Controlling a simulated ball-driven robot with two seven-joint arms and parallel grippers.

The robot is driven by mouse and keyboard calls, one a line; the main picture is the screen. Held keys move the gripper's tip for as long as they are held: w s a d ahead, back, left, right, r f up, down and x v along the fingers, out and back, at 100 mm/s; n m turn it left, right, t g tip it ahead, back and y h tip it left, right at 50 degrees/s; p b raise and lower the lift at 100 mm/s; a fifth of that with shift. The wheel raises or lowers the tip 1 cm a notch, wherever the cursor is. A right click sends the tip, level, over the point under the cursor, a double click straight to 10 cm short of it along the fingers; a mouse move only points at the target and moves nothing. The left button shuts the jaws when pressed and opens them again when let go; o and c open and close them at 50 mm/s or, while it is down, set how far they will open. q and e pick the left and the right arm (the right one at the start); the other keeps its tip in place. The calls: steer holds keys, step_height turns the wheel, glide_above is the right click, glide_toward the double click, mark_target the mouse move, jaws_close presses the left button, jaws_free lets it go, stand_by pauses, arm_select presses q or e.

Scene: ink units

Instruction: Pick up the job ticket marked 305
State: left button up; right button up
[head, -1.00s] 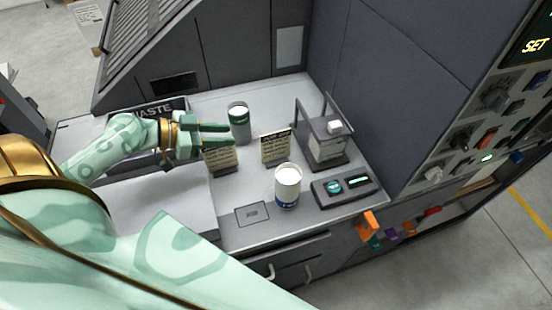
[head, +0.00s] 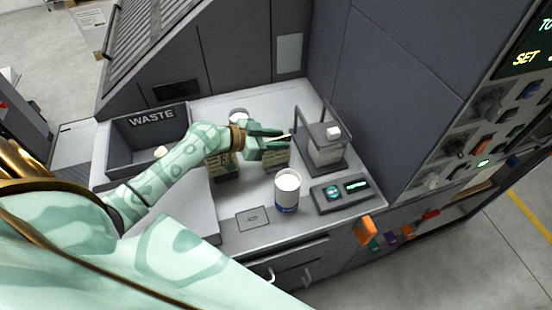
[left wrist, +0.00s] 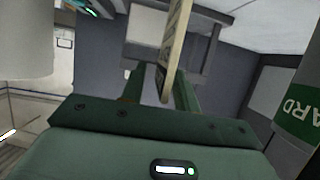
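Two cream job tickets with dark print stand on the grey worktop in the head view. The right ticket (head: 275,160) has its top hidden by my left gripper (head: 284,138); the left ticket (head: 223,168) is partly covered by my left arm. I cannot read a number on either. My left gripper is open at the top of the right ticket, fingers pointing right. In the left wrist view a ticket (left wrist: 176,45) shows nearly edge-on between the spread green fingers (left wrist: 165,88), nearer the right finger; contact is not clear. My right gripper is not in view.
A white-and-blue cup (head: 287,190) stands in front of the right ticket. A white-topped can (head: 238,115) is behind my arm. A framed device (head: 323,145) and a small panel (head: 341,193) stand right. The waste bin (head: 150,118) is left.

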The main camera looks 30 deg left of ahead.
arm_select(q)
jaws_close()
